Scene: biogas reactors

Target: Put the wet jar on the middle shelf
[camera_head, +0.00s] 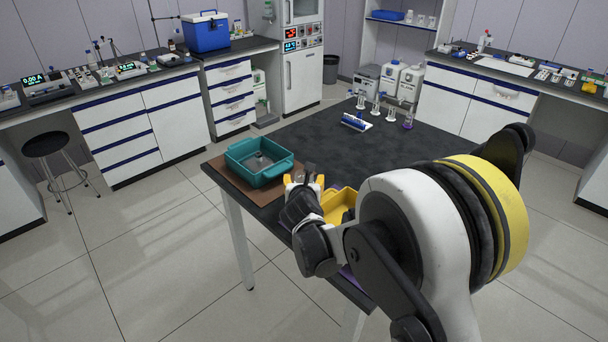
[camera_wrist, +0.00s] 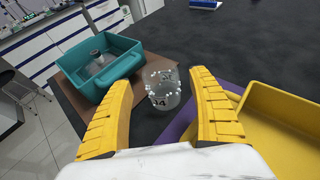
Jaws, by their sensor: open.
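A clear glass jar (camera_wrist: 161,88) with droplets and dark marks on its wall shows in the wrist view, between the yellow fingers of my gripper (camera_wrist: 161,74). The fingers are spread, with a gap on each side of the jar. In the head view my gripper (camera_head: 304,181) is low at the near edge of the dark table, between the teal bin and the yellow tray; the jar is hard to make out there. A shelf unit stands at the back; one shelf (camera_head: 400,21) holds a blue box and several clear vessels. I cannot tell which shelf is the middle one.
A teal bin (camera_head: 239,159) with a grey object inside sits on a brown mat at left. A yellow tray (camera_wrist: 288,100) on a purple mat lies close to the right finger. Several small glass vessels and a blue rack (camera_head: 356,122) stand at the table's far side.

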